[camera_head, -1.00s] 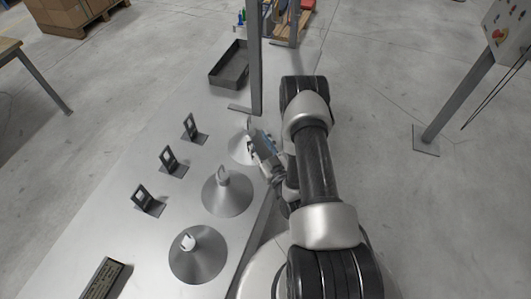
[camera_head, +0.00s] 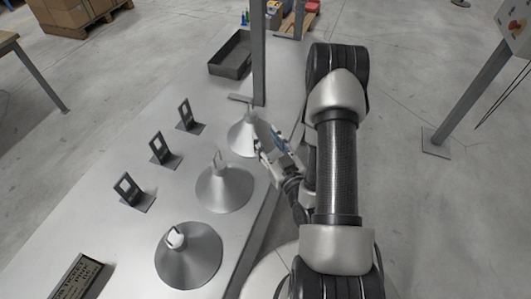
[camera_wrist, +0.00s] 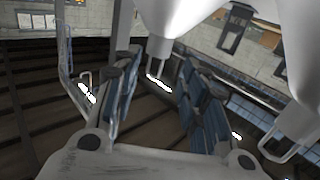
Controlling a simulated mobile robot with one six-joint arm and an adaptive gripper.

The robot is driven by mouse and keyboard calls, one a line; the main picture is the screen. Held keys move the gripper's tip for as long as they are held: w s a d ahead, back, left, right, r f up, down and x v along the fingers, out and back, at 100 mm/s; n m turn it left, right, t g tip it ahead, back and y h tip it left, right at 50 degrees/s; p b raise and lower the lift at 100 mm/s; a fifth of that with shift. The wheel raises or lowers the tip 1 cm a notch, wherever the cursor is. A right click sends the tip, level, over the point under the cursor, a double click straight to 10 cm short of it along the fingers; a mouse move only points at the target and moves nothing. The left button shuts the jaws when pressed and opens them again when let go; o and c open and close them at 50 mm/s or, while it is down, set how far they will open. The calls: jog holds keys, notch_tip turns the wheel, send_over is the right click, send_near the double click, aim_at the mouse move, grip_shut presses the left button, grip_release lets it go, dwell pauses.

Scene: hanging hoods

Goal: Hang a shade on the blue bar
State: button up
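Three grey cone shades with top hooks stand on the metal table: a far one (camera_head: 241,138), a middle one (camera_head: 226,190) and a near one (camera_head: 190,262). My gripper (camera_head: 273,143) is at the right side of the far shade. In the wrist view my gripper (camera_wrist: 162,95) is open, its two blue-and-grey fingers wide apart. That view looks upside down; a shade's neck and hook (camera_wrist: 158,50) show between the fingers, with no grip on them visible. Another shade (camera_wrist: 305,95) shows at its right. I cannot make out the blue bar in either view.
Three small black stands (camera_head: 163,150) line the table's left part. A grey post (camera_head: 259,60) rises just beyond the far shade. A dark tray (camera_head: 232,66) is at the back, a lettered plate (camera_head: 78,277) at the near left. The table between stands and shades is clear.

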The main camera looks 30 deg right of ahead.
jog(key=w+a+r+n+g+y, duration=0.1)
jog(key=w+a+r+n+g, duration=0.1)
jog(key=w+r+n+g, duration=0.3)
notch_tip(320, 180, up, 6)
jog(key=s+a+m+g, duration=0.2)
jog(key=a+g, duration=0.1)
jog(key=s+a+r+m+g, duration=0.1)
jog(key=s+a+r, duration=0.3)
jog(key=s, duration=0.7)
jog(key=s+a+r+g, duration=0.4)
jog(key=s+a, duration=0.2)
jog(key=s, duration=0.6)
jog(key=shift+s+r+m+y, duration=0.15)
jog(key=shift+r+m+y, duration=0.1)
jog(key=shift+m+y, duration=0.15)
jog(key=shift+o, duration=0.5)
